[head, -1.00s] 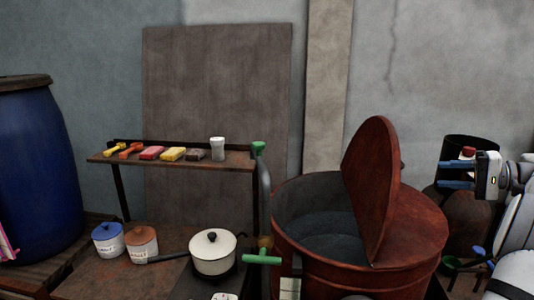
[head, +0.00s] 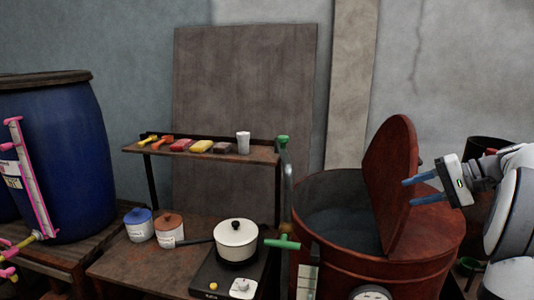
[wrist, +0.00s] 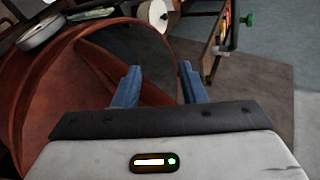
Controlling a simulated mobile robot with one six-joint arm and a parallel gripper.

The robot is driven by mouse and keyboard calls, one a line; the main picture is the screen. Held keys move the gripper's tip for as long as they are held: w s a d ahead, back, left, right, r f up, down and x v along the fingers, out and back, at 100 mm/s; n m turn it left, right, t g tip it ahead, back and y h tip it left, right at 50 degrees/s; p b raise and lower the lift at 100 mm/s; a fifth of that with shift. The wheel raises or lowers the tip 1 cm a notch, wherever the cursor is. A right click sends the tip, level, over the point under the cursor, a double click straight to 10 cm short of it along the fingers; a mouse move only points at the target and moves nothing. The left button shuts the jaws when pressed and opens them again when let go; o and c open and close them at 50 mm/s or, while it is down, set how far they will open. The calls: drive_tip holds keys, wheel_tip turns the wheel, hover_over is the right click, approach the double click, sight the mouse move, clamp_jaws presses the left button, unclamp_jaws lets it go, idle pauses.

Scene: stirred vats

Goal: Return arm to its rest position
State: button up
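My gripper (head: 417,190) shows at the right in the head view, with its two blue fingers apart and nothing between them. The fingers point left, in front of the raised lid of the rust-red vat (head: 330,262); I cannot tell whether they touch it. In the wrist view the gripper (wrist: 160,88) is also open and empty, with the red vat (wrist: 62,85) beyond and to the left. My arm reaches in from the right edge of the head view.
A blue barrel (head: 68,160) stands left. A white pot (head: 236,241) sits on a hotplate beside two lidded jars. A shelf (head: 262,154) holds several coloured blocks and a white cup (head: 243,142). A green-handled tap (head: 283,242) juts near the vat. A dark drum (head: 484,150) stands behind my gripper.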

drive_tip(key=s+a+f+n+g+h, duration=0.1)
drive_tip(key=s+a+f+g+h, duration=0.2)
drive_tip(key=a, duration=0.5)
drive_tip(key=s+a+f+n+g+h, duration=0.1)
drive_tip(key=s+a+f, duration=0.2)
drive_tip(key=s+a, duration=0.35)
drive_tip(key=s+a+f+n+h, duration=0.2)
drive_tip(key=s+a+f+h, duration=0.1)
drive_tip(key=s, duration=0.4)
drive_tip(key=s+a+f+n+h, duration=0.3)
drive_tip(key=s+a+f, duration=0.2)
drive_tip(key=s+f, duration=0.1)
drive_tip(key=shift+s+a+f+t, duration=0.25)
drive_tip(key=shift+s+t, duration=0.15)
drive_tip(key=shift+s, duration=0.15)
